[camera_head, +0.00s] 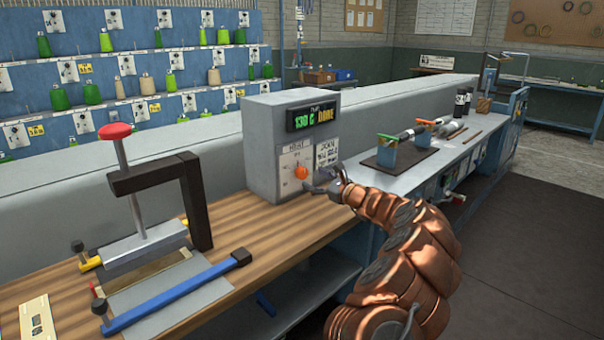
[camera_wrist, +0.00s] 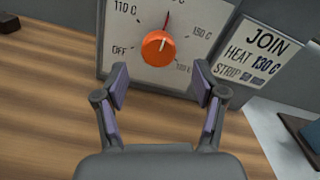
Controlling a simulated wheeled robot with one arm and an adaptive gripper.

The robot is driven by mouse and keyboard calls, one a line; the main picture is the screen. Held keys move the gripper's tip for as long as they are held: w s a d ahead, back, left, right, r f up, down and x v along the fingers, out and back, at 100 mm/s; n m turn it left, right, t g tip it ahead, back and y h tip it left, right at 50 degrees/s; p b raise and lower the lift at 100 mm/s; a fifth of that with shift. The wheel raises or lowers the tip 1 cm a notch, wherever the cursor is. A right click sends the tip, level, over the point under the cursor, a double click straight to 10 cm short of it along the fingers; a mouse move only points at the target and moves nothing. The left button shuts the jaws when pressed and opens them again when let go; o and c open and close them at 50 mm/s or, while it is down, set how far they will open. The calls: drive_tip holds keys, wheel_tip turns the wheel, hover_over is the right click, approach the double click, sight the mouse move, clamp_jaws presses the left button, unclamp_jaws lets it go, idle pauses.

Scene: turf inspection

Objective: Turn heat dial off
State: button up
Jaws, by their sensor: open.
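The heat dial (camera_head: 301,172) is an orange knob on the front panel of a grey control box (camera_head: 262,150). In the wrist view the dial (camera_wrist: 158,48) has a small pointer mark aimed upward, between the 110 C and 130 C labels. The OFF label (camera_wrist: 120,50) is to its lower left. The box display (camera_head: 313,115) reads 130 C and DONE. My gripper (camera_wrist: 160,88) is open and empty, with its two fingers apart just in front of the dial and the dial centred between them, not touching. In the head view my gripper (camera_head: 322,186) is just right of the dial.
A press with a red knob (camera_head: 115,131) and a black frame stands on the wooden bench (camera_head: 285,225), left of the box. A blue bar (camera_head: 175,295) lies in front of it. A JOIN card (camera_wrist: 258,52) is right of the dial. Holders with rods (camera_head: 400,155) stand farther right.

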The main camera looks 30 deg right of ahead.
sight(304, 174)
drive_tip(key=shift+x, duration=3.05)
drive_tip(key=shift+a, duration=0.1)
